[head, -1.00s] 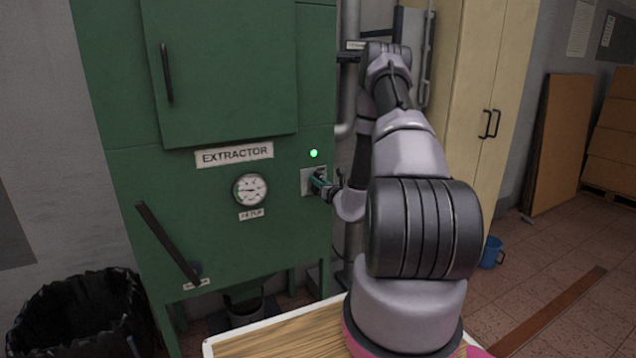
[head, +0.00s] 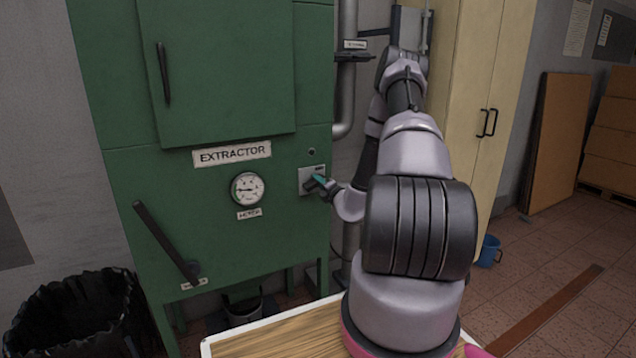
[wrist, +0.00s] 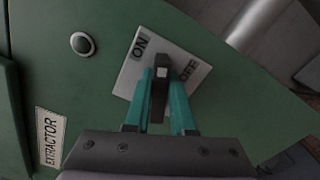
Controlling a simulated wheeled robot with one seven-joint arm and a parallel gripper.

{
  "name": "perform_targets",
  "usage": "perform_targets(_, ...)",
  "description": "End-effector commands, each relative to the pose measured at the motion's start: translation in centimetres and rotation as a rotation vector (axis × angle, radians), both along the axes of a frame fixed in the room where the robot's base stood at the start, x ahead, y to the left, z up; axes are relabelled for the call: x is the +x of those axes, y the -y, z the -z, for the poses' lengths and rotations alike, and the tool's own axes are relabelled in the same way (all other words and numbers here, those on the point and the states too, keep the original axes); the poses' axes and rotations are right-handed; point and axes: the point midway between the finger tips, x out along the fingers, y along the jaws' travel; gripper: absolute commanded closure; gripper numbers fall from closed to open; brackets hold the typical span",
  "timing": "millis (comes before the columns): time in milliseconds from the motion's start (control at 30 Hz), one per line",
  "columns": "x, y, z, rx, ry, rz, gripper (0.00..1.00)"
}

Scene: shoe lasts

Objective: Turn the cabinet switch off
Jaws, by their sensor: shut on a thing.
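The cabinet switch shows on a light plate (head: 307,174) on the front of the green extractor cabinet (head: 265,235). In the wrist view the plate (wrist: 128,80) carries the words ON and OFF, and the dark switch lever (wrist: 159,87) stands between my teal fingers. My gripper (wrist: 161,84) is shut on this lever. In the head view my gripper (head: 319,183) is at the plate and partly hides it. The indicator lamp (head: 311,152) above the plate is dark; it also shows in the wrist view (wrist: 82,44).
A gauge (head: 247,188) and a long dark handle (head: 166,243) are on the cabinet front to the left. A grey pipe (head: 346,75) runs beside the cabinet. A wooden-topped table (head: 275,338) is in front. A black bin (head: 80,315) stands at lower left.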

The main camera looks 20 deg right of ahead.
Motion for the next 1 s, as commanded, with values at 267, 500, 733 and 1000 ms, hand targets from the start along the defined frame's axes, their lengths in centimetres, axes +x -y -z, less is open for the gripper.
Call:
perform_targets(267,-0.05,0.21,0.33,0.224,-0.008,0.002,1.00)
perform_targets(500,-0.07,0.22,0.53,0.351,-0.013,0.002,1.00)
perform_targets(733,-0.07,0.21,0.59,0.409,-0.015,0.002,1.00)
perform_targets(1000,-0.07,0.20,0.61,0.423,-0.016,0.002,1.00)
